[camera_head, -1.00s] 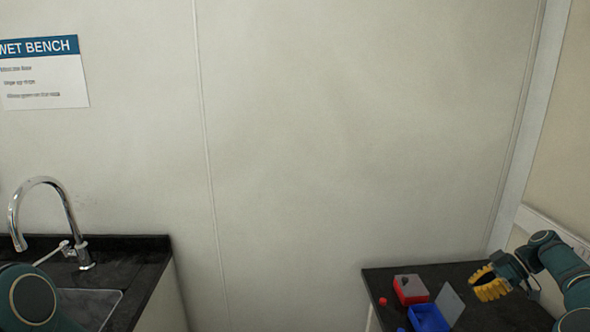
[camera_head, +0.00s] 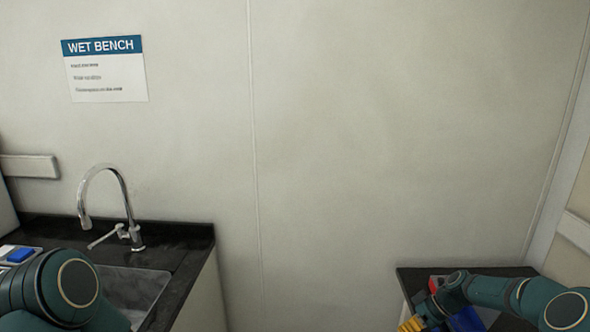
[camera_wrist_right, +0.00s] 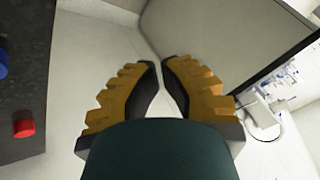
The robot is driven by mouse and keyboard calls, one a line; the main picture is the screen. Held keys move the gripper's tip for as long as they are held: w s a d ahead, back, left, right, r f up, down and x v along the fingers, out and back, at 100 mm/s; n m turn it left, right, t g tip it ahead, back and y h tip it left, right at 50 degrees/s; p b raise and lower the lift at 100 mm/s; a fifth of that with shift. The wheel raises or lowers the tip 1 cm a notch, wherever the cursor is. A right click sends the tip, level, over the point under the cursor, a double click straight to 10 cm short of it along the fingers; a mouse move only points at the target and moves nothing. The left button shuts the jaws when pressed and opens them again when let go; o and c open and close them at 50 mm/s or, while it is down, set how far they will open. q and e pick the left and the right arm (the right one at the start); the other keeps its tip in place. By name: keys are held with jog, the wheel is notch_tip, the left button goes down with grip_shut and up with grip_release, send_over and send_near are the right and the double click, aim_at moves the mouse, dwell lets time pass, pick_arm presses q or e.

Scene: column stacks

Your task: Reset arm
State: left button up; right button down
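My right gripper (camera_head: 412,325) shows at the bottom of the head view, its yellow fingers partly cut off by the frame edge. Its arm comes in from the right, low across the small dark bench. In the right wrist view the gripper (camera_wrist_right: 161,66) points over pale floor, clear of the bench. Its two yellow fingers lean together, with tips almost meeting and nothing held between them. My left arm (camera_head: 65,290) shows only as a rounded teal link at the lower left; the left gripper is out of view.
At left are a sink (camera_head: 135,290) and tap (camera_head: 127,215).

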jog(key=s+a+f+m+h, duration=0.1)
jog(key=s+a+f+m, duration=0.3)
jog(key=s+a, duration=0.5)
jog(key=s+a+f+m+h, duration=0.2)
jog(key=s+a+f, duration=0.45)
jog(key=a, duration=0.55)
jog(key=s+a+r+m, duration=0.1)
jog(key=s+a+m, duration=0.1)
jog(key=s, duration=0.8)
jog(key=shift+s+a+r+m+h, duration=0.3)
jog(key=shift+s+r+m+h, duration=0.1)
jog(key=shift+m, duration=0.2)
